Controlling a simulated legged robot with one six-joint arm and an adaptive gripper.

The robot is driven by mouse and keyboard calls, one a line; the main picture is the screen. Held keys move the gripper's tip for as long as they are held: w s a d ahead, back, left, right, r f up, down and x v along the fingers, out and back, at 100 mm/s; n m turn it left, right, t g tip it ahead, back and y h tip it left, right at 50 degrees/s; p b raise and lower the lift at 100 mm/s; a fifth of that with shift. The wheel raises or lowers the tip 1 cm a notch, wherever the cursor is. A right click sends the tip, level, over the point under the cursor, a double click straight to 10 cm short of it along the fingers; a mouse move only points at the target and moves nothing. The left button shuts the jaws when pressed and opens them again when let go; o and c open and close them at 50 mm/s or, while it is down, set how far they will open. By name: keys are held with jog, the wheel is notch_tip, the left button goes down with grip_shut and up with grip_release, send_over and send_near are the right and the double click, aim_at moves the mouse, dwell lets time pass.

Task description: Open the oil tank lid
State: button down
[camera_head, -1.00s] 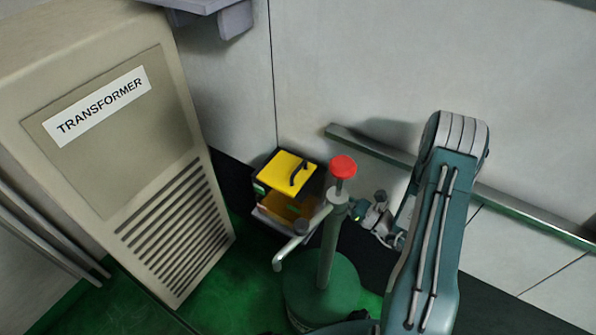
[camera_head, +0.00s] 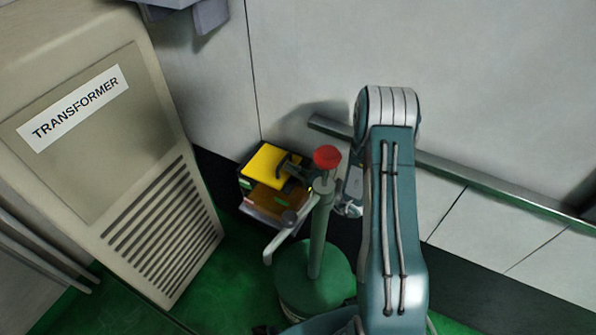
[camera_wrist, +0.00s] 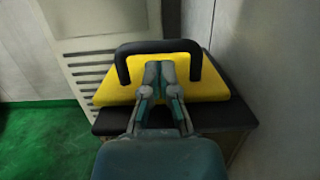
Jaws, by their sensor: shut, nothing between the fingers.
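The oil tank is a dark box (camera_wrist: 230,118) with a yellow lid (camera_wrist: 210,88), which also shows in the head view (camera_head: 262,160). The lid appears to lie on top of the box. A black arched handle (camera_wrist: 155,46) stands up from the lid. My gripper (camera_wrist: 160,68) is shut and empty, with its fingertips within the handle's outline in the wrist view, just below the crossbar. I cannot tell whether they touch the handle. In the head view the pump column and my arm hide most of the gripper.
A green hand pump with a red knob (camera_head: 327,157) stands in front of the box, close to my arm. The beige transformer cabinet (camera_head: 100,150) is on the left. A wall with a metal rail (camera_head: 480,187) is behind. Green floor (camera_head: 225,275) shows between cabinet and pump.

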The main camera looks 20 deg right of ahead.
aim_at(286, 160)
jog(key=shift+d, duration=0.2)
jog(key=shift+r, duration=0.15)
jog(key=shift+w+a+r+g+h, duration=0.15)
jog(key=shift+r+g+h, duration=0.2)
jog(key=shift+r, duration=0.15)
jog(key=shift+w+a+r+g+h, duration=0.1)
jog(key=shift+a+r+g+h, duration=0.15)
jog(key=shift+r, duration=0.25)
jog(key=shift+w+a+r+g+h, duration=0.15)
jog(key=shift+r+g+h, duration=0.15)
jog(key=shift+r+g, duration=0.15)
jog(key=shift+w+a+r, duration=0.15)
jog(key=shift+r, duration=0.3)
jog(key=shift+w+a+r, duration=0.1)
jog(key=shift+w+r, duration=0.05)
jog(key=shift+r, duration=0.3)
jog(key=shift+d, duration=0.1)
